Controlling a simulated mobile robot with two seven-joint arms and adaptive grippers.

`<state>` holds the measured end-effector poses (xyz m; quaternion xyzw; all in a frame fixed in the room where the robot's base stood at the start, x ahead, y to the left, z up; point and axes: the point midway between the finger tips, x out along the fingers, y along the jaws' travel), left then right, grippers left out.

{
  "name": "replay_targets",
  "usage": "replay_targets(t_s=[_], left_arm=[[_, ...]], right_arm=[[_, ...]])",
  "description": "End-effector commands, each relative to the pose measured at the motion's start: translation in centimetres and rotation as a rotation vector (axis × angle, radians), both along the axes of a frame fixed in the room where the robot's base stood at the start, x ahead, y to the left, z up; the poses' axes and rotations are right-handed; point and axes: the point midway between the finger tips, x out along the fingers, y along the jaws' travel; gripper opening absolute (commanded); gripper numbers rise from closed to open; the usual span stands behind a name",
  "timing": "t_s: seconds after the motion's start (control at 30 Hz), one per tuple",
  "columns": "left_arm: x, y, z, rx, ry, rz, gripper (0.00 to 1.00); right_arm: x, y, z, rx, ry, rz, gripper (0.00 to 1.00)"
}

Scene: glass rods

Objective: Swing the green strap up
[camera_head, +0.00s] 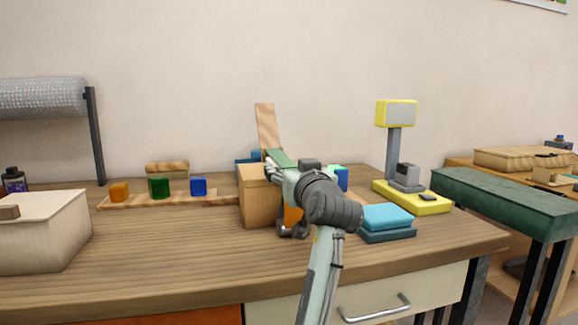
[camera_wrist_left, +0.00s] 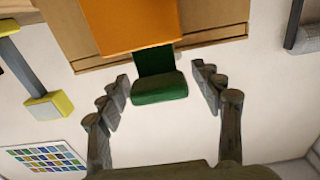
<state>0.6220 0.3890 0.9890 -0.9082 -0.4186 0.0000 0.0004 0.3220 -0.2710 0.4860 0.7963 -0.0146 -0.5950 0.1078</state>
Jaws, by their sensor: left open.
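The green strap (camera_head: 281,158) shows at the top of a wooden box (camera_head: 262,196) in the head view, partly hidden by my left arm. In the left wrist view the green strap (camera_wrist_left: 160,88) comes out from beside an orange panel (camera_wrist_left: 135,25) and has a thick end. My left gripper (camera_head: 280,172) is at the box's right side. In the left wrist view my left gripper (camera_wrist_left: 162,76) is open, with one finger on each side of the strap's end and visible gaps between. My right gripper is not in view.
A tan board (camera_head: 266,125) stands up behind the box. Blue folded cloths (camera_head: 386,217) and a yellow scale (camera_head: 425,200) are to the right. Small coloured blocks (camera_head: 159,186) stand on a wooden rail to the left. The desk's front left is mostly clear beside a pale box (camera_head: 40,240).

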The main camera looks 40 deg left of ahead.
Motion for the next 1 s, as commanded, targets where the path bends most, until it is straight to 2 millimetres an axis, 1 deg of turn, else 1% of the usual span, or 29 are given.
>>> replay_targets(t_s=[0.03, 0.13, 0.4, 0.43, 0.9, 0.97, 1.0], left_arm=[[0.34, 0.46, 0.09, 0.002, 0.001, 0.002, 0.66], [0.74, 0.94, 0.05, -0.001, -0.001, 0.001, 0.66], [0.9, 1.11, -0.01, -0.001, 0.0, 0.0, 0.66], [0.89, 1.11, -0.01, -0.001, 0.0, 0.0, 0.64], [0.88, 1.08, -0.03, -0.001, 0.0, 0.0, 0.06], [0.88, 1.08, -0.03, -0.001, 0.0, 0.0, 0.0], [0.88, 1.08, -0.04, -0.001, 0.0, 0.0, 0.0]], right_arm=[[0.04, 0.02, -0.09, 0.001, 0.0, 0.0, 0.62], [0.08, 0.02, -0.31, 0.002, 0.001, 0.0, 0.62], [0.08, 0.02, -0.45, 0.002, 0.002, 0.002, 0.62], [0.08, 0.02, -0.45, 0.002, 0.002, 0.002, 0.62], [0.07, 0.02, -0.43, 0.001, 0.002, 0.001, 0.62], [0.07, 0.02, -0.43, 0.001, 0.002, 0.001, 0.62], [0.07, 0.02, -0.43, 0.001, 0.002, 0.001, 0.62]])
